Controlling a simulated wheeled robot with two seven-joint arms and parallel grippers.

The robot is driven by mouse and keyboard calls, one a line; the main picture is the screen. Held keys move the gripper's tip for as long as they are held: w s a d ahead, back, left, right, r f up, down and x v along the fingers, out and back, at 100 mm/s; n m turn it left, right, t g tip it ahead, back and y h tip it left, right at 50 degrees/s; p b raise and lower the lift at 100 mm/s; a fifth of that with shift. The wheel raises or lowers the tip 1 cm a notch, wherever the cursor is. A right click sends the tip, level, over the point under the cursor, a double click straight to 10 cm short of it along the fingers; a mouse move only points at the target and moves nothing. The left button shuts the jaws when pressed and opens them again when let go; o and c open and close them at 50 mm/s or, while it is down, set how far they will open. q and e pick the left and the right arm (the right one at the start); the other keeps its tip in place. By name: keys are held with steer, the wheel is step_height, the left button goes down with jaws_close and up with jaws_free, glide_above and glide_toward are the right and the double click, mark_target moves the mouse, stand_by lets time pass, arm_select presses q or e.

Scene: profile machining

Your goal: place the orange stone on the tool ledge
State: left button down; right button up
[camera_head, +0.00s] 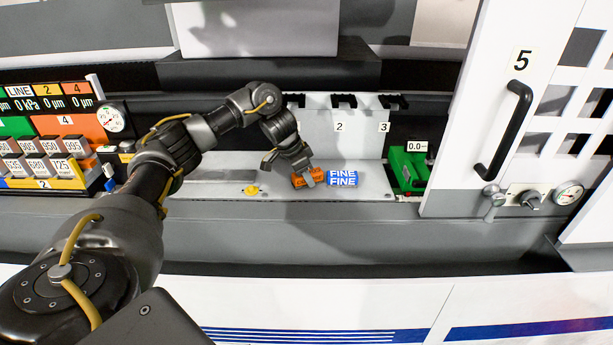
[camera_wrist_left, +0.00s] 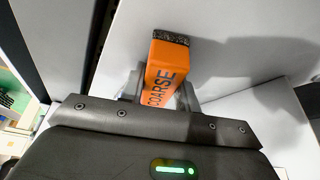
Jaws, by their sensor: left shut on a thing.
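The orange stone (camera_wrist_left: 162,76), marked COARSE with a dark rough end, is held between the fingers of my left gripper (camera_wrist_left: 158,88). In the head view the orange stone (camera_head: 299,181) is at the ledge, partly covered by my left gripper (camera_head: 308,176). The tool ledge (camera_head: 215,190) is a light grey shelf with a back panel. I cannot tell whether the stone touches the ledge surface. A blue stone marked FINE (camera_head: 342,179) lies on the ledge just right of the orange one. My right gripper is not in view.
A green device (camera_head: 408,170) reading 0.0 stands at the ledge's right end. Black hooks (camera_head: 343,101) line the back panel. A white door with a black handle (camera_head: 505,130) is at the right.

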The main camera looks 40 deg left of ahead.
arm_select(q)
steer(key=shift+s+d, duration=0.1)
steer(key=c, duration=1.5)
jaws_free()
steer(key=o, duration=0.5)
steer(key=shift+f, duration=0.1)
steer(key=shift+c, duration=0.2)
steer(key=shift+r, duration=0.4)
steer(key=p+v, duration=0.2)
steer(key=v, duration=0.9)
steer(key=shift+r+p, duration=0.3)
steer(key=shift+p, duration=0.1)
steer(key=shift+s, duration=0.1)
